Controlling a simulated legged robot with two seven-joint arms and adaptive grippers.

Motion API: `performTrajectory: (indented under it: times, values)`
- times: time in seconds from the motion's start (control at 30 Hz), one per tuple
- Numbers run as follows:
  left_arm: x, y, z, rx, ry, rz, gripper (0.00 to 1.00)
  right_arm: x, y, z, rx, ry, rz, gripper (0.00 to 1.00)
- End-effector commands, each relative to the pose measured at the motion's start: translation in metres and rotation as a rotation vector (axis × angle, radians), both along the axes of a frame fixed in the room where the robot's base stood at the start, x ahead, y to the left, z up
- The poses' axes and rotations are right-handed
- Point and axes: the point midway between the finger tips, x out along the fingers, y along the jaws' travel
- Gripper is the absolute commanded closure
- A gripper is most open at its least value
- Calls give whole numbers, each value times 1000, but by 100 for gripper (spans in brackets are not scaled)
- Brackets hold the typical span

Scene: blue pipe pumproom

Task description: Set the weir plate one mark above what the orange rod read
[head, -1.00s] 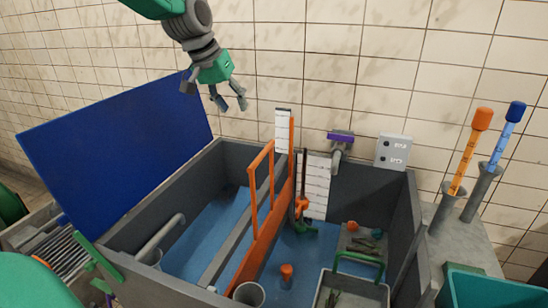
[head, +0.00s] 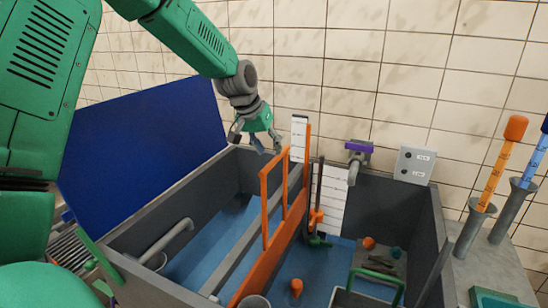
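The orange weir plate (head: 259,274) stands across the tank, with an upright orange frame as its handle. A white marked scale strip (head: 299,138) rises at its far end; its marks are too small to read. The orange rod (head: 495,170) stands tilted in a grey tube at the right, with an orange cap and faint marks. My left gripper (head: 257,145) is open and empty, above the tank's back left, just left of the frame's top and apart from it. My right gripper is not in view.
The grey tank (head: 425,240) holds blue water. A blue panel (head: 150,145) leans at the left. A white marked board (head: 332,195) is at the back wall, near a purple-topped pipe (head: 358,150). A blue rod (head: 535,160) and a switch box (head: 414,163) are at the right.

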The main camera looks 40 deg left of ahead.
Motion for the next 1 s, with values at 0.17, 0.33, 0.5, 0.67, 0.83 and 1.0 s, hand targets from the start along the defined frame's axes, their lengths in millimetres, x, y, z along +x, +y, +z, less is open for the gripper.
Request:
performTrajectory:
  times: [0.17,0.33,0.5,0.67,0.83,1.0]
  values:
    - [10,-3,-23,2,-1,0,64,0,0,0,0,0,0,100]
    - [15,-5,-32,2,-2,-1,64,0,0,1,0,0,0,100]
    - [16,-4,-34,2,-3,0,64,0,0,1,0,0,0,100]
    - [15,-2,-34,1,-2,0,78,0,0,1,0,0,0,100]
    - [15,-2,-34,1,-2,0,100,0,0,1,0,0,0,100]
    - [15,-2,-45,0,0,1,100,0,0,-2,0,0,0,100]
